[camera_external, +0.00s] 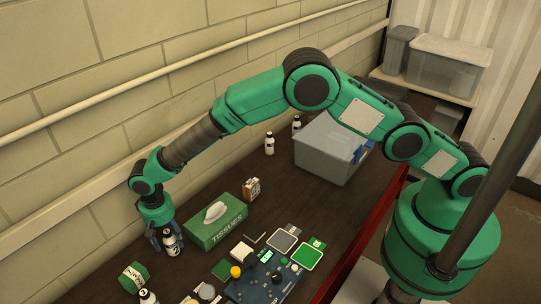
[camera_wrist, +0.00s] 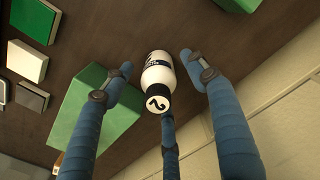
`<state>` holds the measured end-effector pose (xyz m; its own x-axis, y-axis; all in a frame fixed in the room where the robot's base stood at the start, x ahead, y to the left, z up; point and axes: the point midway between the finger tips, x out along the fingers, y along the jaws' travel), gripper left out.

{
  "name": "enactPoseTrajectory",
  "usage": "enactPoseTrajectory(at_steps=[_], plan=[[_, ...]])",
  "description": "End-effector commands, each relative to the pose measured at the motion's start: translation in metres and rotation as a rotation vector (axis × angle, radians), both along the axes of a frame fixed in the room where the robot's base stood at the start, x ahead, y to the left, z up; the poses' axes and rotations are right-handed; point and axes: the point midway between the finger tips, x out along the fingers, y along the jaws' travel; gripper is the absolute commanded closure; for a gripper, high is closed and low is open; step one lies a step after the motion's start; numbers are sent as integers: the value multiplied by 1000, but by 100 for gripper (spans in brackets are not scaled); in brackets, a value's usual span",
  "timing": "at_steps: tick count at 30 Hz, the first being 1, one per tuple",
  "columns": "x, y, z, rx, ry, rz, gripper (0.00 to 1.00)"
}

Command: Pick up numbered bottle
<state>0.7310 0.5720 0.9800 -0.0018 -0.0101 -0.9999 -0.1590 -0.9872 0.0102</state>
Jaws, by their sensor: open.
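A white bottle with a black cap (camera_wrist: 158,80) stands between the spread fingers of my gripper (camera_wrist: 160,78) in the wrist view. Its cap carries a white disc with the number 2. The same bottle (camera_external: 171,246) shows in the external view, left of the tissue box. My gripper (camera_external: 164,240) points down over it with its fingers around it. The fingers are open; in the wrist view the two upper ones are clear of the bottle's sides. The third finger is below the cap, and I cannot tell whether it touches.
A green tissue box (camera_external: 216,220) stands close to the right of my gripper. More bottles (camera_external: 269,143) stand farther back, by a clear bin (camera_external: 325,155). A control board (camera_external: 262,283) lies in front.

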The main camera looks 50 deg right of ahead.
Motion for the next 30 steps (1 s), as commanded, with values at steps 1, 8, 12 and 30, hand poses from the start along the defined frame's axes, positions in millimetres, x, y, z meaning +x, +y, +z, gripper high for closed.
enactPoseTrajectory(at_steps=[1, 8, 12, 30], plan=[[0, -1, -6, -1, 1, 0, 43], [-1, -2, -30, -1, 1, 0, 43], [0, -2, -38, 0, 0, 0, 43], [-1, -2, -39, 0, 0, 0, 43]])
